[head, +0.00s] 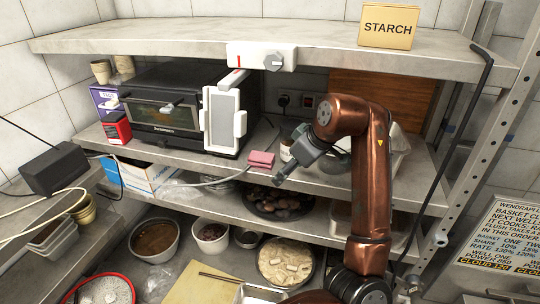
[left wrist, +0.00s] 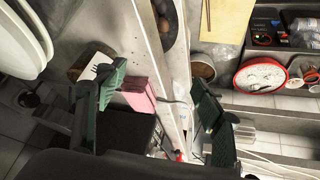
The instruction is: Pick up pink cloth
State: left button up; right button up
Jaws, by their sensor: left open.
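The pink cloth (head: 261,159) is a small folded block lying near the front edge of the middle shelf (head: 222,174). One copper arm shows in the head view, and its gripper (head: 284,172) is just right of the cloth. In the left wrist view my left gripper (left wrist: 160,76) is open, with its two dark green fingers wide apart. The pink cloth (left wrist: 139,97) shows between them, closer to the left finger. I cannot tell whether that finger touches it. No second gripper shows.
A black oven (head: 175,110) stands left of the cloth, with a white-handled panel (head: 222,118) beside it. A pan of dark food (head: 278,203) sits below the shelf edge. A grey cable (head: 215,183) runs along the shelf.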

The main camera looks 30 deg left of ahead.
aim_at(262, 156)
pick_arm(q)
jog(key=a+p, duration=0.1)
jog(key=a, duration=0.1)
jog(key=w+a, duration=0.1)
jog(key=a, duration=0.1)
jog(key=w+a+p, duration=0.1)
jog(key=a, duration=0.2)
jog(key=shift+w+r+p, duration=0.25)
jog(key=shift+p, duration=0.05)
jog(key=shift+w+a+f, duration=0.1)
jog(key=shift+w+a, duration=0.15)
jog(key=shift+w, duration=0.05)
jog(key=shift+a, duration=0.35)
jog(key=shift+w+a+p, duration=0.15)
jog(key=shift+a+p, duration=0.4)
jog(key=shift+a, duration=0.5)
jog(key=x, duration=0.2)
jog(key=shift+w+a+f, duration=0.1)
jog(key=shift+w+f, duration=0.05)
jog(key=shift+w, duration=0.2)
jog(key=shift+w+a+f, duration=0.1)
jog(key=shift+f, duration=0.15)
jog(key=shift+s+r, duration=0.1)
jog(key=shift+s, duration=0.1)
jog(key=shift+c, duration=2)
jog(key=c, duration=0.5)
pick_arm(e)
jog(key=shift+w+r, duration=0.15)
jog(key=shift+r, duration=2.1)
